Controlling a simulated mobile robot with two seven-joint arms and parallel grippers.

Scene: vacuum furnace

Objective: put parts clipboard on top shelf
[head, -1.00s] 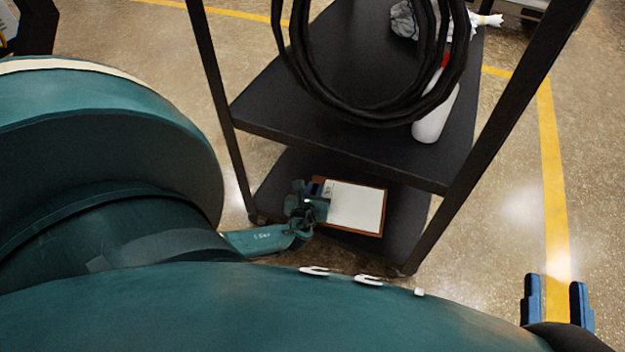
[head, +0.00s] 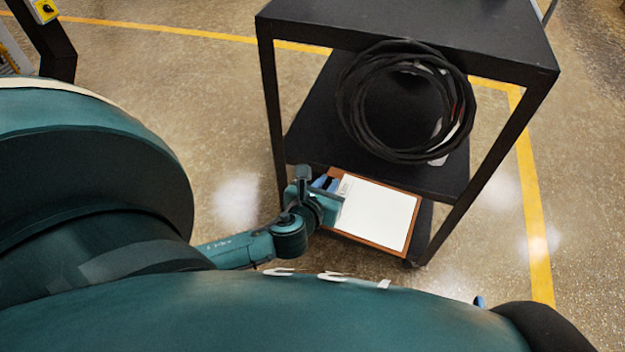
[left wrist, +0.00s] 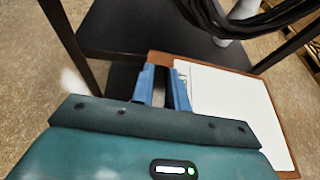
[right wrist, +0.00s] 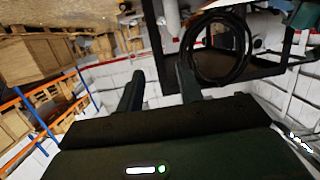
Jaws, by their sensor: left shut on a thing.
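The parts clipboard (head: 378,216), a brown board with white paper, is at the front of the black cart, below the middle shelf's front edge. My left gripper (head: 328,185) is shut on its left edge near the clip; the blue fingers show on the board (left wrist: 238,108) in the left wrist view (left wrist: 163,88). The top shelf (head: 420,28) is the cart's upper black surface, and its visible part is bare. My right gripper (right wrist: 160,85) has its fingers apart with nothing between them; in the head view only a blue tip shows at lower right.
A black cable coil (head: 405,150) hangs at the cart's front below the top shelf. A white bottle (head: 440,140) stands behind it on the middle shelf (head: 312,125). Cart posts (head: 272,110) flank the shelves. Floor to the left and right is clear.

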